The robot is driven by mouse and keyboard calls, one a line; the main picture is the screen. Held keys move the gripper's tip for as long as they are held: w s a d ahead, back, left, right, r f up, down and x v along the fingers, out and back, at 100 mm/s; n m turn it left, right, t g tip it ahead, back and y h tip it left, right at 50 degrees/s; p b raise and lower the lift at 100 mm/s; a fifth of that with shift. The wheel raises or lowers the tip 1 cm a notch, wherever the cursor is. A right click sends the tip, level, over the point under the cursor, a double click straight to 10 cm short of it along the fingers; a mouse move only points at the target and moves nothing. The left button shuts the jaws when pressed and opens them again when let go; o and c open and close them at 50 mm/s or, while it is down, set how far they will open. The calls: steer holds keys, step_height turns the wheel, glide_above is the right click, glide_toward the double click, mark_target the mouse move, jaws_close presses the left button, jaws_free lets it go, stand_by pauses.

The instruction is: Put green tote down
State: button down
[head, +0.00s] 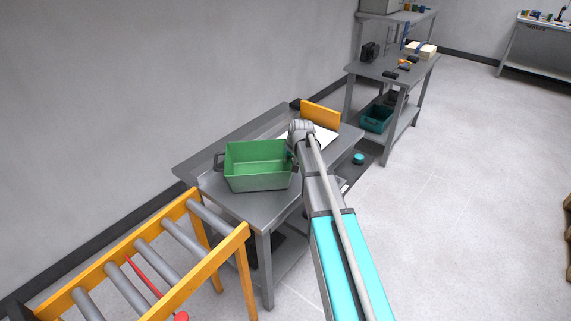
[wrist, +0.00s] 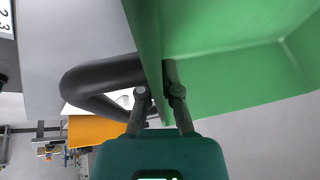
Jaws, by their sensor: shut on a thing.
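The green tote (head: 258,180) is upright and looks empty in the head view. It is over the grey metal table (head: 268,207); I cannot tell whether it touches the tabletop. My gripper (head: 291,156) is at the tote's right end, partly hidden by my arm. In the wrist view my gripper (wrist: 160,92) is shut on the tote's wall, one finger on each side. The tote's green inside (wrist: 235,60) fills the upper right there. A dark handle (wrist: 95,82) sticks out on the outer side of that wall.
A roller conveyor (head: 165,255) with an orange frame stands near the table's left front. A shelf bench (head: 395,72) holding a teal tote (head: 377,119) stands behind.

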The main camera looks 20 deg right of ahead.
steer(key=shift+f, duration=0.2)
stand_by(0.3)
steer(key=c, duration=0.8)
jaws_free()
steer(key=shift+r, duration=0.2)
steer(key=p+v, duration=1.1)
steer(key=v, duration=0.1)
stand_by(0.4)
steer(key=shift+s+a, duration=0.1)
steer(key=s+a+f+n+g, duration=0.1)
steer(key=s+a, duration=0.4)
steer(key=s, duration=0.7)
steer(key=s+a+n+g+h, duration=0.1)
steer(key=s+a+g, duration=0.2)
steer(key=s, duration=0.9)
steer(key=a, duration=0.2)
steer(key=shift+s+a+f+g, duration=0.25)
steer(key=shift+a+f+g, duration=0.05)
steer(key=shift+f+g, duration=0.1)
